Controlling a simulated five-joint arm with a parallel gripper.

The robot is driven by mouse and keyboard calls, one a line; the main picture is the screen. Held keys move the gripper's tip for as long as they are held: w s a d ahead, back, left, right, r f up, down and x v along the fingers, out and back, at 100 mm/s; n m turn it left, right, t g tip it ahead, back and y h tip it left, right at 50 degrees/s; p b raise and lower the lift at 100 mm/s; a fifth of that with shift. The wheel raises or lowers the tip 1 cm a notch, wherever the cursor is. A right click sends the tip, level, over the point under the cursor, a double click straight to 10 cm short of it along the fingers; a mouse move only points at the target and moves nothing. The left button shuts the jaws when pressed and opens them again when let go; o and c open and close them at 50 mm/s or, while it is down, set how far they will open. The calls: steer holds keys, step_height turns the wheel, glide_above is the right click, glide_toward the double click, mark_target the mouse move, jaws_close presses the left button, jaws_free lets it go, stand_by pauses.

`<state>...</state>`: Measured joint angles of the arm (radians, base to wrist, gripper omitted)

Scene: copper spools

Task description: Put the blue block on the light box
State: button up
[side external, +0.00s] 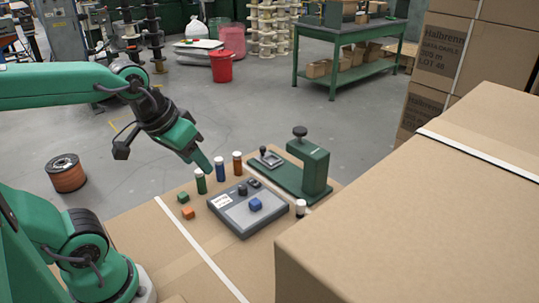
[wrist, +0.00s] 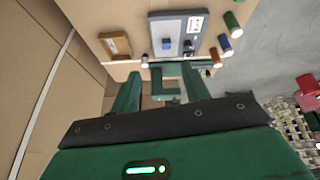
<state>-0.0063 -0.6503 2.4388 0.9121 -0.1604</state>
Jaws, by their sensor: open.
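The blue block (side external: 255,204) rests on the pale panel of the grey light box (side external: 232,222). In the wrist view the blue block (wrist: 166,44) also lies on the pale panel of the light box (wrist: 175,17). My gripper (side external: 204,164) is above and behind the light box in the side view, close over the green-bodied bottle, and apart from the block. In the wrist view my gripper (wrist: 160,88) has its two green fingers spread with nothing held between them.
Green (side external: 200,182), blue (side external: 220,168) and orange (side external: 237,163) bottles stand behind the light box. A green block (side external: 183,198) and an orange block (side external: 188,213) lie left of it. A green press (side external: 310,165) stands at right, with a white-capped vial (side external: 300,208) nearby. A large carton (side external: 420,220) fills the right foreground.

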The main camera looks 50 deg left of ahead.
steer(key=shift+s+d+f+m+t, duration=0.1)
steer(key=shift+s+m+t, duration=0.2)
steer(key=shift+s+m, duration=0.65)
